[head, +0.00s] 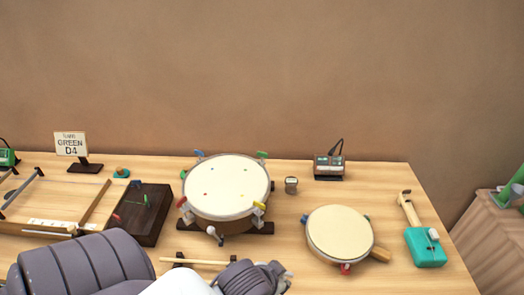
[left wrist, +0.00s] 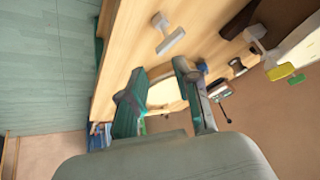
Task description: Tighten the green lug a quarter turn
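The large drum (head: 225,185) has a pale head and coloured lugs around its rim. A green lug (head: 262,155) is at its upper right, and another green piece (head: 183,174) shows at its left. A blue lug (head: 198,154) is at the back and a yellow lug (head: 258,205) at the front right. In the left wrist view a green lug (left wrist: 296,80) shows beside the yellow one (left wrist: 280,72), at the right edge. My left gripper (left wrist: 158,68) is open and empty, away from these lugs. My right gripper is out of view.
A small drum (head: 338,232) stands to the right, with a teal instrument (head: 425,247) beyond it. A sign (head: 71,144) reads "GREEN D4". A light stick (head: 195,262) lies in front.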

